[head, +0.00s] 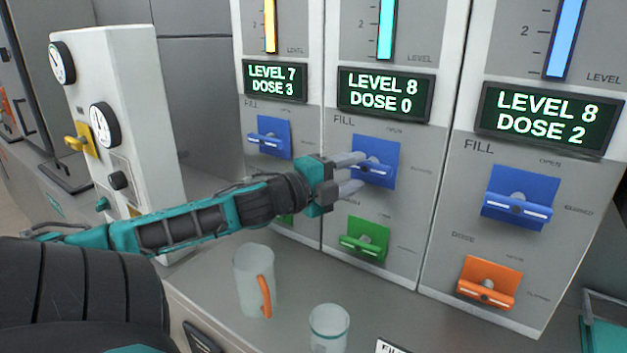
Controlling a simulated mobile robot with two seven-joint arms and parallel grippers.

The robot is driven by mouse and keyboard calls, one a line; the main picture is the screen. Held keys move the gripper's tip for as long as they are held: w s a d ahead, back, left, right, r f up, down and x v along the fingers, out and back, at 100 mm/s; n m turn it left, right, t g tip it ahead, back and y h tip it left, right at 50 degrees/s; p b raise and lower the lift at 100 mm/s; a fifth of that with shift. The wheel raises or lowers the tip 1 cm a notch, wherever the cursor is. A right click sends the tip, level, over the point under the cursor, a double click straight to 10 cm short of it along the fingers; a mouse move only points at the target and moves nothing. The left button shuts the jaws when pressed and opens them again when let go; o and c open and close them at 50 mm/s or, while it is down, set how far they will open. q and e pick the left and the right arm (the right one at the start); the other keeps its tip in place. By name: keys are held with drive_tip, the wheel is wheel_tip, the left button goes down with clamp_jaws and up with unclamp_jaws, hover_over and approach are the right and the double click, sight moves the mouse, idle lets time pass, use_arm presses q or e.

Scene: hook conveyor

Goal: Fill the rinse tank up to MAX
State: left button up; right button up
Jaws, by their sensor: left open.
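Three tank panels stand side by side; no name is readable, so I cannot tell which is the rinse tank. The middle display (385,95) reads LEVEL 8, DOSE 0, below a cyan level bar (386,30). Below it is a blue FILL lever (385,172), with a green lever (364,240) lower down. My left gripper (360,173) is open at the middle blue lever, its fingers above and below the left part of it; contact is unclear. The left display (275,82) reads LEVEL 7, DOSE 3. The right one (545,118) reads LEVEL 8, DOSE 2. My right gripper is out of view.
The left panel has a blue FILL lever (269,138). The right panel has a blue FILL lever (517,199) and an orange lever (489,283). A jug with an orange handle (254,280) and a clear cup (329,328) stand on the counter below my arm. A gauge box (119,60) stands left.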

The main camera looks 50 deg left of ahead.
use_arm(q)
drive_tip(key=s+p, duration=0.1)
drive_tip(key=s, duration=0.7)
drive_tip(key=shift+s+a+p, duration=0.25)
drive_tip(key=shift+a+p, duration=0.1)
drive_tip(key=shift+p, duration=0.05)
drive_tip(key=shift+f, duration=0.1)
idle(0.9)
